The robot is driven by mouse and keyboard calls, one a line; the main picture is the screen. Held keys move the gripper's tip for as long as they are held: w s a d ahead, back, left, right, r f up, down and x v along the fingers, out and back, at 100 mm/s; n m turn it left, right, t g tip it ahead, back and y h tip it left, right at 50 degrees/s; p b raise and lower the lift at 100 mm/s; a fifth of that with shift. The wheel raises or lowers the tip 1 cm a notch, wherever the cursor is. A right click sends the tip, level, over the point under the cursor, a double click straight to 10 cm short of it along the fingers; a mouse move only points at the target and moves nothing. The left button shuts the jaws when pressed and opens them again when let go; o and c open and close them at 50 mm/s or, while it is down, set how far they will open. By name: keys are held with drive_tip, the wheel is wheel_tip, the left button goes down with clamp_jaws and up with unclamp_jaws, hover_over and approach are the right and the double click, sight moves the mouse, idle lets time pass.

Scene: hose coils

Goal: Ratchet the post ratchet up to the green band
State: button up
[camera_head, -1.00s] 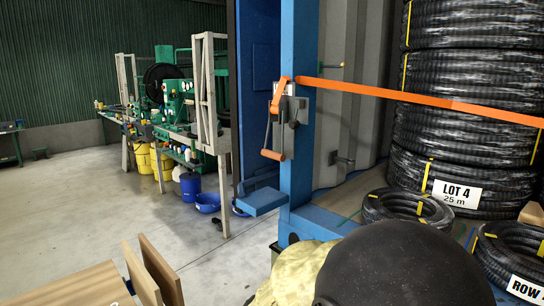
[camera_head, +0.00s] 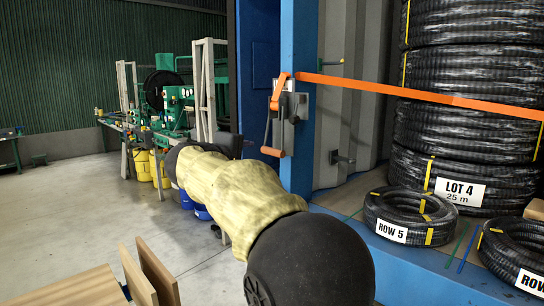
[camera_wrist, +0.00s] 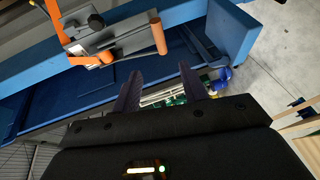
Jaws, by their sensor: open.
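The post ratchet (camera_head: 288,106) is a grey metal unit on the blue post (camera_head: 299,60). An orange strap (camera_head: 420,95) runs from it to the right across the hose stack. Its handle hangs down and ends in an orange grip (camera_head: 272,152). In the wrist view the ratchet (camera_wrist: 110,45) is at upper left, with the orange grip (camera_wrist: 158,35) beyond my fingers. My gripper (camera_wrist: 158,82) is open and empty, its two dark fingers apart and short of the grip. In the head view my sleeved arm hides most of it. I cannot make out a green band.
Black hose coils (camera_head: 465,110) are stacked at right. Smaller coils (camera_head: 408,217) lie on the blue-edged floor there. A blue bracket (camera_wrist: 232,30) juts out near the grip in the wrist view. Wooden boards (camera_head: 135,275) stand at lower left, and grey floor is open beyond them.

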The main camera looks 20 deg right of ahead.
sight(271, 151)
idle(0.3)
drive_tip(key=p+x, duration=0.7)
drive_tip(key=x, duration=0.9)
drive_tip(key=shift+w+d+p, duration=0.2)
drive_tip(key=shift+d+p, duration=0.1)
drive_tip(key=shift+p, duration=0.05)
drive_tip(key=shift+w+d+f, duration=0.25)
drive_tip(key=shift+w, duration=0.05)
drive_tip(key=shift+c, duration=0.4)
clamp_jaws()
